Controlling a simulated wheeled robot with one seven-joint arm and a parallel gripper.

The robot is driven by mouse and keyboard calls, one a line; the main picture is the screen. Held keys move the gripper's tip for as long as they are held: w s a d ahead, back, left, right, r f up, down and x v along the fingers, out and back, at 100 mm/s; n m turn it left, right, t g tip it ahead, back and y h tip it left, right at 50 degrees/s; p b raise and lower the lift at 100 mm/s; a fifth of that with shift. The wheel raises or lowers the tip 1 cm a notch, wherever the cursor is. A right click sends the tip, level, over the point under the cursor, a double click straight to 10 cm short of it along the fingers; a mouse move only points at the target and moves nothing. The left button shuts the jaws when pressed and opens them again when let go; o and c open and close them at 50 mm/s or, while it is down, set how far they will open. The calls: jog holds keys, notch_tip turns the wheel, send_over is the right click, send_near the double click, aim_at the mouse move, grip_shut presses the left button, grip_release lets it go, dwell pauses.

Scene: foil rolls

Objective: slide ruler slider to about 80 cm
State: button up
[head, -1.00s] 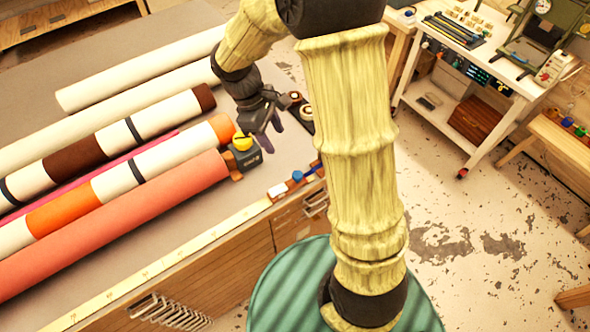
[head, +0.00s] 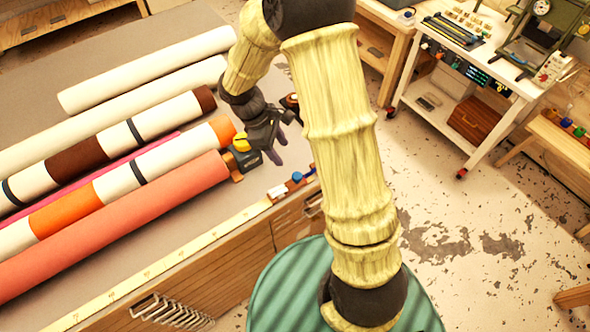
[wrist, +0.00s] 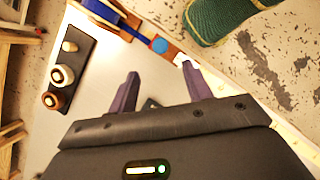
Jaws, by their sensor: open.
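The yellowish ruler (head: 190,234) runs along the table's near edge. At its right end, in the head view, is a white block (head: 277,191), which looks like the slider, with a round blue knob (head: 297,176) close to it on a brownish strip. In the wrist view the blue knob (wrist: 159,46) and the white block (wrist: 181,60) lie just beyond my fingertips. My gripper (head: 277,152) is open and empty above the table, a little behind the knob; its fingers also show in the wrist view (wrist: 160,72). The ruler's numbers are too small to read.
Several rolls, the nearest one coral (head: 120,225), lie on the grey table (head: 200,90) left of my gripper. A dark block with a yellow top (head: 243,155) sits by the roll ends. A dark tray with round pieces (wrist: 68,72) lies on the table.

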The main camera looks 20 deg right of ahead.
aim_at(297, 175)
jog(key=p+x, duration=0.1)
jog(key=x, duration=1)
jog(key=shift+f, duration=0.1)
grip_shut()
